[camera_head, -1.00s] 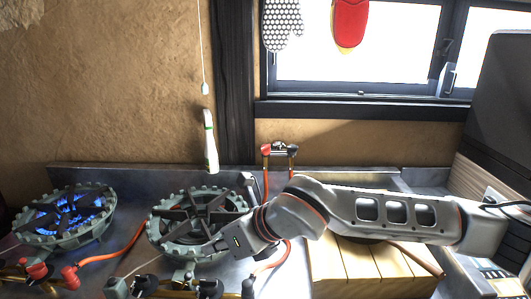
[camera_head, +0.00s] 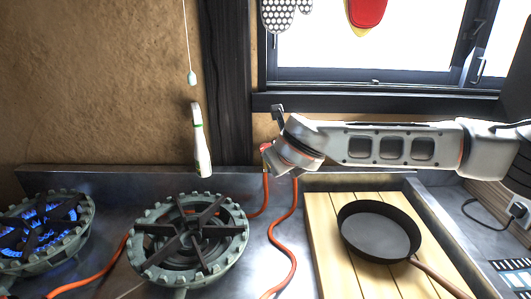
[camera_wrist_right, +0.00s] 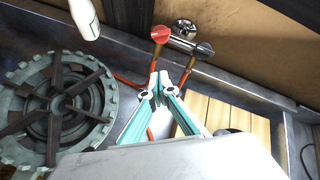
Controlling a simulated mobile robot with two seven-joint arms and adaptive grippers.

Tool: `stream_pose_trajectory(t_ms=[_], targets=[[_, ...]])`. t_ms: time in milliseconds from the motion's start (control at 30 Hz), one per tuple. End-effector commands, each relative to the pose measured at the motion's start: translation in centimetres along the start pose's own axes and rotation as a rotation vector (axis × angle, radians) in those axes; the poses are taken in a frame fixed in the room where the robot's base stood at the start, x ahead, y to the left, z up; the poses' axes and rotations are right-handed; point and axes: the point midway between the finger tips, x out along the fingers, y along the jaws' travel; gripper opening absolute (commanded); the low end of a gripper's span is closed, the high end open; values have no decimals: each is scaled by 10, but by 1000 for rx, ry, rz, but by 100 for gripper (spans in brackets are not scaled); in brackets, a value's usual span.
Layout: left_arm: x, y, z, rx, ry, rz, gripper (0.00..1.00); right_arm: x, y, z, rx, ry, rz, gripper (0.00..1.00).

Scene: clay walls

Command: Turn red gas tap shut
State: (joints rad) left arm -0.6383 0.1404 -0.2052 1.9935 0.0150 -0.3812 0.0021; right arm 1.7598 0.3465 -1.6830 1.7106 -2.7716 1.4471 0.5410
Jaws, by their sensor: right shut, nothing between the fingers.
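Orange hoses run down from both. In the head view the red knob (camera_head: 265,147) shows just left of my right wrist, which hides most of the fitting. My right gripper (camera_wrist_right: 158,92) is shut and empty. Its teal fingers point towards the fitting, and the tips appear just below the knobs; I cannot tell if they touch. My left gripper is not in view.
A lit burner (camera_head: 40,228) with blue flames stands at the left. An unlit burner (camera_head: 190,238) stands right of it. A frying pan (camera_head: 380,232) lies on a wooden board (camera_head: 325,245). A white and green bottle-like object (camera_head: 201,140) is near the wall.

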Motion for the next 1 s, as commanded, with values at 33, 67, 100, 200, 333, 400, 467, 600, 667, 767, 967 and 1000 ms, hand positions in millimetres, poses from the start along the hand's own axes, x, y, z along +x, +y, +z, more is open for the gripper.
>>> stream_pose_trajectory(t_ms=[33, 67, 100, 200, 333, 400, 467, 600, 667, 767, 967, 1000], targets=[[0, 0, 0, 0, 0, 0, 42, 12, 1, -2, 1, 4, 0, 0], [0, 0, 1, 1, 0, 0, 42, 18, 1, -2, 1, 5, 0, 0], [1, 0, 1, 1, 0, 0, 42, 26, 1, -2, 0, 4, 1, 0], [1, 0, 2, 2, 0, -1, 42, 46, 2, -2, 1, 4, 1, 0], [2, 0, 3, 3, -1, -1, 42, 71, 2, -2, 1, 4, 2, 0], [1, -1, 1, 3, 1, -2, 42, 73, 1, 10, 0, -2, 0, 0], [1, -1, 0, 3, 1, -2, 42, 74, 1, 19, 1, -2, 0, 0], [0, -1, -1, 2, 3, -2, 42, 78, 1, 32, 0, -1, 1, 0], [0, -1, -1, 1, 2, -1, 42, 79, 0, 35, 0, 0, 1, 0], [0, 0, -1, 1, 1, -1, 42, 80, 0, 38, -1, 0, 0, 0], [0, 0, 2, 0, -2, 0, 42, 80, 1, 39, -1, 0, 2, 0], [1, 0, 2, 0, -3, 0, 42, 80, 1, 38, -1, 0, 2, 0]])
